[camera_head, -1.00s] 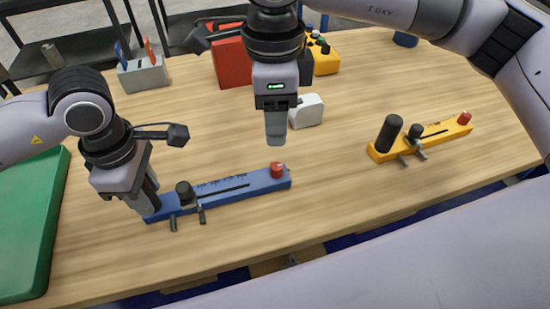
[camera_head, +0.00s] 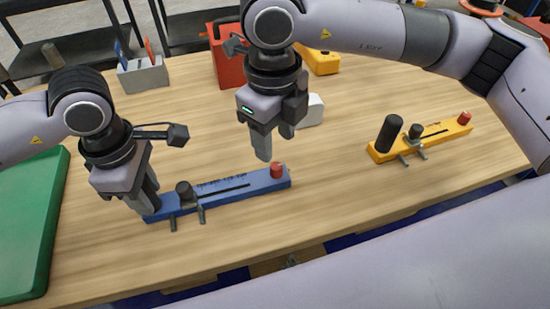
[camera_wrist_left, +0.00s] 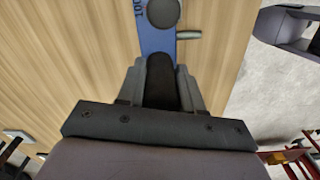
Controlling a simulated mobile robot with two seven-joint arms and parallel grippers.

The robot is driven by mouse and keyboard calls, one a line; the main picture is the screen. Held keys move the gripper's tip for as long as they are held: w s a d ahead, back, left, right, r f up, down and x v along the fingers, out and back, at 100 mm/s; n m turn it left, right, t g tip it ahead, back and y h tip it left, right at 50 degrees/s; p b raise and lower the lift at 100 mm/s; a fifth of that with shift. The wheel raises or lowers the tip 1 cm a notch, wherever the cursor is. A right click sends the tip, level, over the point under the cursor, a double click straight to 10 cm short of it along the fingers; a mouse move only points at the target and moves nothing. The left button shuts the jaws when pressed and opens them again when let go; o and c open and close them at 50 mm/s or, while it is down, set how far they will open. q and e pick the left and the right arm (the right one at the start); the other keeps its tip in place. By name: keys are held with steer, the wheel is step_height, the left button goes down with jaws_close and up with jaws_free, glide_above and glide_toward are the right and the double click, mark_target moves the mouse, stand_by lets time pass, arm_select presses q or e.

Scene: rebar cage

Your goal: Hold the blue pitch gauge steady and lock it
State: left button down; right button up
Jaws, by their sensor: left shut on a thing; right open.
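The blue pitch gauge (camera_head: 228,192) lies on the wooden table, with a dark knob (camera_head: 184,188), a slot and a red knob (camera_head: 277,171) at its right end. My left gripper (camera_head: 148,203) is at its left end. The left wrist view shows it shut on the gauge's black handle (camera_wrist_left: 160,78), with the blue bar (camera_wrist_left: 155,40) reaching away beyond. My right gripper (camera_head: 273,147) is open and empty, with its fingers pointing down just above and behind the red knob; I cannot tell whether they touch it.
A yellow gauge (camera_head: 440,133) with a black upright handle lies to the right. A white block (camera_head: 312,112), a red box (camera_head: 228,65) and a grey holder (camera_head: 143,76) stand behind. A green board (camera_head: 28,225) is at the left. The front middle table is clear.

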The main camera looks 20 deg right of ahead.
mark_target(276, 166)
step_height(276, 166, down, 7)
steer(key=shift+w+d, duration=0.1)
stand_by(0.3)
jaws_close()
